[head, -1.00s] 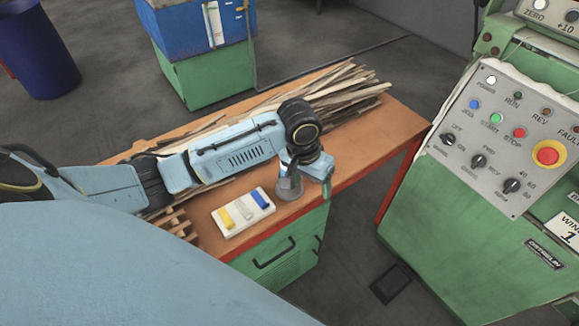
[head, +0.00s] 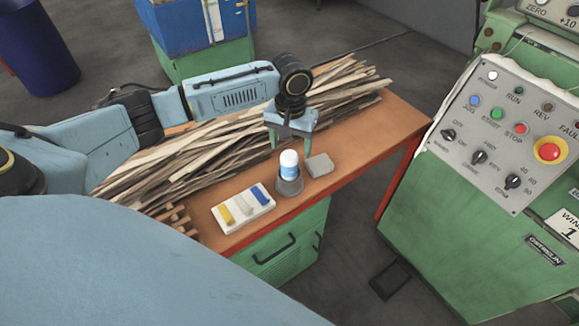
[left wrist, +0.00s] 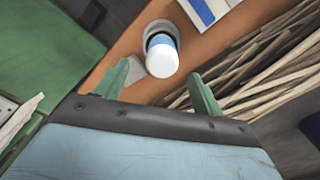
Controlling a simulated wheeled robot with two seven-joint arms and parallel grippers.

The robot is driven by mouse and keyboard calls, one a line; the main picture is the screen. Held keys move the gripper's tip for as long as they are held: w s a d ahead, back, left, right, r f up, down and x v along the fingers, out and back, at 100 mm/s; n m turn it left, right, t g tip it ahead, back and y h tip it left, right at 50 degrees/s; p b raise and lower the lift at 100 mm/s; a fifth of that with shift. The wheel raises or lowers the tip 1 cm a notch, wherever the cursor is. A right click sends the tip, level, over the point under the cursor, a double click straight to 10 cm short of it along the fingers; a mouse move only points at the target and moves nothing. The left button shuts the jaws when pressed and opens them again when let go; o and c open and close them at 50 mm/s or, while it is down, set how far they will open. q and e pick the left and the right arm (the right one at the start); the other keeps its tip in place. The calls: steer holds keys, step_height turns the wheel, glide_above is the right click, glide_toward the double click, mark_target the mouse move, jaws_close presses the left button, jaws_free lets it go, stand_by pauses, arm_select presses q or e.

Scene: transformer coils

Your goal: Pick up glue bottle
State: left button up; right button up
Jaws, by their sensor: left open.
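The glue bottle (head: 289,162) is white with a blue label and stands upright in a grey round holder (head: 289,187) near the front edge of the wooden bench. My left gripper (head: 292,143) is open and empty, just behind and above the bottle in the head view. In the left wrist view the bottle (left wrist: 162,56) shows beyond the open fingers (left wrist: 160,88), roughly between them and apart from them. My right gripper is not in view.
A white tray (head: 228,224) with yellow, white and blue pieces lies left of the holder. A grey block (head: 320,165) lies right of it. A pile of wooden strips (head: 190,165) covers the bench's back. A green control panel (head: 500,140) stands at right.

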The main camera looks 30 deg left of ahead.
arm_select(q)
steer(key=shift+a+f, duration=0.2)
steer(key=shift+f, duration=2.5)
steer(key=c, duration=1.1)
steer(key=shift+r, duration=0.1)
step_height(320, 180, up, 10)
steer(key=shift+r+p, duration=0.1)
steer(key=shift+p, duration=0.5)
step_height(320, 180, up, 7)
steer(key=p, duration=1)
glide_above(290, 155)
steer(key=shift+a+r, duration=0.1)
